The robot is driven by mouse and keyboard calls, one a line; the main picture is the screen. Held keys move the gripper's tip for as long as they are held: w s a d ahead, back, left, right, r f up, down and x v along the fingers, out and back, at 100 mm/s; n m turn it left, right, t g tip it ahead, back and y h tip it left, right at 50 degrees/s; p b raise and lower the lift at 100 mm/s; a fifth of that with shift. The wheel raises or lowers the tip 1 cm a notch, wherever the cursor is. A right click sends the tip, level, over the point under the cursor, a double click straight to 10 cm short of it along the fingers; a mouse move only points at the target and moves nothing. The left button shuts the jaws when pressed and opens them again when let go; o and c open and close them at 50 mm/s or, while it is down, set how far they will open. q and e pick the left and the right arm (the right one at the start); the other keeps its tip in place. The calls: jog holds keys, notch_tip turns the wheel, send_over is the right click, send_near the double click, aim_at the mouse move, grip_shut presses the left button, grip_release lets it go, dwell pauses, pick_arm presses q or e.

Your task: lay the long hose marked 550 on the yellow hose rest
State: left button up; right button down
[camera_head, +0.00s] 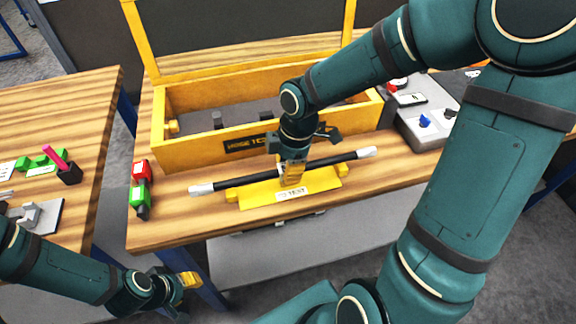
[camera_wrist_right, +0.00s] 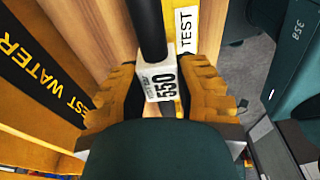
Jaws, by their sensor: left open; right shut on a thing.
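The long black hose (camera_head: 238,181) with white ends lies crosswise in the head view. Its white tag reading 550 shows in the right wrist view (camera_wrist_right: 162,82). My right gripper (camera_head: 292,176) points down and is shut on the hose near its middle. The yellow hose rest (camera_head: 316,182), with a label reading TO TEST, is under and just in front of the hose. I cannot tell whether the hose touches it. My left gripper (camera_head: 190,281) is open and empty, low at the left, off the table's front edge.
A yellow open box (camera_head: 190,153) stands behind the rest. Red and green blocks (camera_head: 140,184) sit at the table's left edge. A grey tray (camera_head: 420,130) is at the right. Another wooden table (camera_head: 85,100) stands at the left, across a gap.

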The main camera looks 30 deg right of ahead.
jog(key=shift+f+b, duration=0.5)
jog(key=shift+f, duration=0.15)
jog(key=c, duration=0.7)
grip_release()
notch_tip(320, 180, up, 3)
jog(key=p, duration=0.2)
jog(key=shift+f+p, duration=0.15)
jog(key=shift+p, duration=0.2)
jog(key=shift+r+p, duration=2)
jog(key=shift+r, duration=0.2)
jog(key=shift+f, duration=0.1)
